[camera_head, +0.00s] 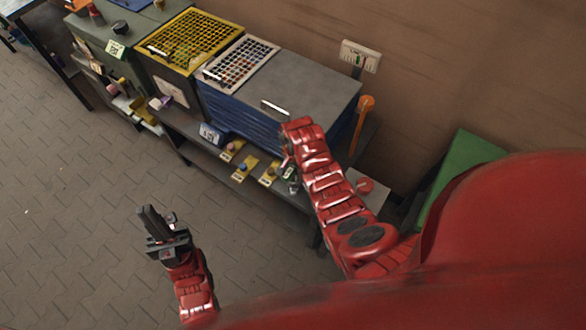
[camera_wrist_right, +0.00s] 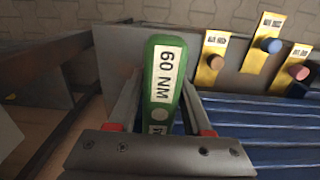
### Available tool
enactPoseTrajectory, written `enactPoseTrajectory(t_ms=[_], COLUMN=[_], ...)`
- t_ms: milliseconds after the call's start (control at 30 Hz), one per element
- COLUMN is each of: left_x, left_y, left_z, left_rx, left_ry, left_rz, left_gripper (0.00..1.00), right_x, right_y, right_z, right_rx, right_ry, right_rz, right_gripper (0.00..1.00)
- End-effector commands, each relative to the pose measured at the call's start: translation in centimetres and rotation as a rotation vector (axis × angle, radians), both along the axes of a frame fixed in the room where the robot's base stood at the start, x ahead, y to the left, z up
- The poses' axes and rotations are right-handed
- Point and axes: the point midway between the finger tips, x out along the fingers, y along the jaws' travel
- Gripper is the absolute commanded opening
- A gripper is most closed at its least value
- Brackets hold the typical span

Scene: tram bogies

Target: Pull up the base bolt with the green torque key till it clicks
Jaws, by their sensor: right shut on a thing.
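The green torque key (camera_wrist_right: 162,82) is in my right gripper (camera_wrist_right: 160,95), in the right wrist view. I cannot pick out the base bolt; the tag writing is too small to read in the head view. My left gripper (camera_head: 155,228) is over the bare floor, away from the bench, and whether its fingers are apart is unclear.
Yellow tags (camera_head: 243,170) with coloured round pieces lie on the low shelf; they also show in the right wrist view (camera_wrist_right: 260,45). The blue drawer cabinet (camera_head: 245,118) has a grey top. An orange post (camera_head: 360,120) stands at its right. The floor at left is clear.

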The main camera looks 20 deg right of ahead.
Motion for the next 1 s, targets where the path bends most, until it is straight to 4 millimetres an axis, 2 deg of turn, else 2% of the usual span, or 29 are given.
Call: enactPoseTrajectory(t_ms=[267,467,1000], left_x=[0.0,0.0,0.0], left_y=[0.0,0.0,0.0], left_z=[0.2,-0.4,-3.0], left_rx=[0.0,0.0,0.0], left_ry=[0.0,0.0,0.0], left_rz=[0.0,0.0,0.0], left_gripper=[0.0,0.0,0.0], right_x=[0.0,0.1,0.0], right_y=[0.1,0.1,0.2], right_z=[0.1,-0.6,-4.6], right_rx=[-0.001,-0.003,-0.001], right_ry=[-0.003,-0.003,-0.002], right_rz=[0.001,0.001,0.002], right_gripper=[0.0,0.0,0.0])
